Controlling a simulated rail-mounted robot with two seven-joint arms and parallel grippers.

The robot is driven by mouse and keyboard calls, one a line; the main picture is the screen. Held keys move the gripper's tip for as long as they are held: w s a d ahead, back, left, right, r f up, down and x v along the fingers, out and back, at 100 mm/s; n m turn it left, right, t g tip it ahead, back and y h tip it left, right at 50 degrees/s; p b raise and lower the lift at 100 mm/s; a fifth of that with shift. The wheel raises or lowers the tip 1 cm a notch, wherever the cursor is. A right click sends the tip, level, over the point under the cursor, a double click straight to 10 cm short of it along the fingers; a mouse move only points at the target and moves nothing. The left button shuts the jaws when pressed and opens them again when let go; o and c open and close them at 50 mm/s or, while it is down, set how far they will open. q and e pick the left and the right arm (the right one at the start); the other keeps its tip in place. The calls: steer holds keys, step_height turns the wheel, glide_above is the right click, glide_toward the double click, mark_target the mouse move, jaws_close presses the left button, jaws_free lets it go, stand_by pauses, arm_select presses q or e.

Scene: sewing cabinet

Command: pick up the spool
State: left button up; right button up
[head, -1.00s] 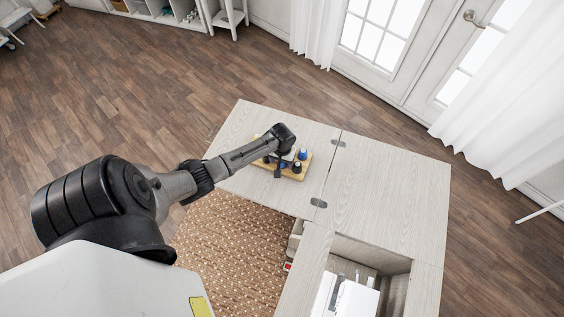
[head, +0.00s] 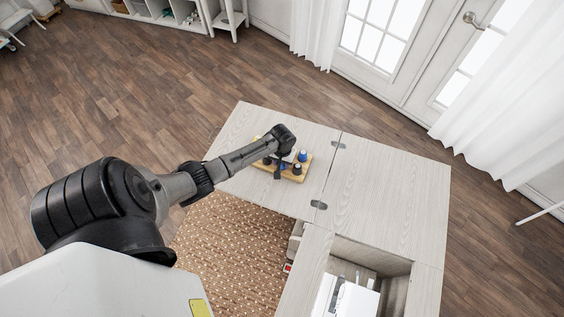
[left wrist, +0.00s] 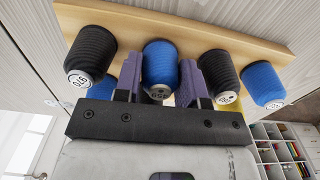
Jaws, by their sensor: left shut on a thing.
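A wooden spool rack (head: 293,177) sits on the left part of the cabinet top (head: 240,125). It holds several blue and black thread spools. My left gripper (head: 279,168) is over the rack in the head view, with its fingers partly hidden by the arm. In the left wrist view the purple fingers (left wrist: 160,82) stand on either side of a blue spool (left wrist: 160,62) and are shut on it. A black spool (left wrist: 90,53) is to its left and another black spool (left wrist: 218,76) to its right. I cannot tell whether the held spool is clear of the rack. My right gripper is not in view.
Another blue spool (left wrist: 262,84) stands at the right in the left wrist view. The right cabinet leaf (head: 395,190) is bare. An open well with a white machine (head: 345,300) is at the front. A patterned rug (head: 225,245) lies left of it.

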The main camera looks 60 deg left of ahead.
arm_select(q)
step_height(320, 180, up, 4)
steer(key=shift+w+d+r+p, duration=0.1)
steer(key=shift+p, duration=0.35)
steer(key=w+d+r, duration=0.3)
steer(key=d+r, duration=0.3)
steer(key=d, duration=0.5)
steer(key=shift+w+r+p, duration=0.15)
steer(key=shift+r+p, duration=0.1)
steer(key=shift+p, duration=0.15)
